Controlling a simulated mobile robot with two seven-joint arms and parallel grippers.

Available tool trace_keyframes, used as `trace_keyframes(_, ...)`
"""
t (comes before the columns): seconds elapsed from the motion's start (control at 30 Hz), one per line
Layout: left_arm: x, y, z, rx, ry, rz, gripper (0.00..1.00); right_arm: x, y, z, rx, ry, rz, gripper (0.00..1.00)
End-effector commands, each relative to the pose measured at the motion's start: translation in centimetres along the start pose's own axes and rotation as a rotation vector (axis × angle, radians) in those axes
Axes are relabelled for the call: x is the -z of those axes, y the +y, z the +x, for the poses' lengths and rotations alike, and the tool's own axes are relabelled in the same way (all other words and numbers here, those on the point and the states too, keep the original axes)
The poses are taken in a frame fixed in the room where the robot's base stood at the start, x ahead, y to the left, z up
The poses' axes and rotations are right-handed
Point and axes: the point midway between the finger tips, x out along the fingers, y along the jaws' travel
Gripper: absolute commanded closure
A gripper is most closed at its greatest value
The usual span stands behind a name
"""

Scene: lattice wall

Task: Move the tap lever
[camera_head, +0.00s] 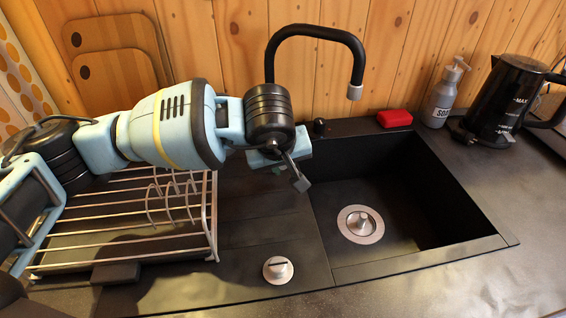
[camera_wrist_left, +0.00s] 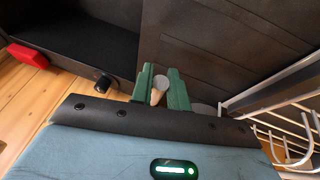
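The black tap (camera_head: 315,32) arches over the sink from behind my left gripper, and its base is hidden there. My left gripper (camera_head: 284,158) hangs at the back left of the sink, pointing down. A grey lever-like piece (camera_head: 299,181) sticks out toward the front from between its fingers. The left wrist view shows my green fingertips (camera_wrist_left: 160,92) with a small gap and a round grey lever end (camera_wrist_left: 162,83) between them. Whether both fingers press on it cannot be told. My right gripper is in neither view.
The black sink (camera_head: 400,195) lies to the right of the gripper. A wire dish rack (camera_head: 130,215) stands at left under my arm. A small black knob (camera_head: 320,127), red sponge (camera_head: 394,118), soap bottle (camera_head: 444,93) and kettle (camera_head: 503,103) are along the back.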

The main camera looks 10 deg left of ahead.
Motion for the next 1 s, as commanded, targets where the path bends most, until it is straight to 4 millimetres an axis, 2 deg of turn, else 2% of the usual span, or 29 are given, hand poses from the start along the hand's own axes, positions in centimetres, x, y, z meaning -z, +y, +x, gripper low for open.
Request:
trace_keyframes(0.03,-0.1,-0.1,0.2,0.004,-0.001,0.001,0.78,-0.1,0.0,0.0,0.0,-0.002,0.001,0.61)
trace_keyframes(0.17,-0.1,-0.1,0.1,0.004,-0.002,0.001,0.61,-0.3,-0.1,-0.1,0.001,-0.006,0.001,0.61)
trace_keyframes(0.5,0.0,0.0,-0.3,0.002,-0.001,0.001,0.61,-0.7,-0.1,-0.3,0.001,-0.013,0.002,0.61)
trace_keyframes(1.0,0.0,-0.1,-7.0,0.002,0.0,0.001,0.61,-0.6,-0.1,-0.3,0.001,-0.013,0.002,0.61)
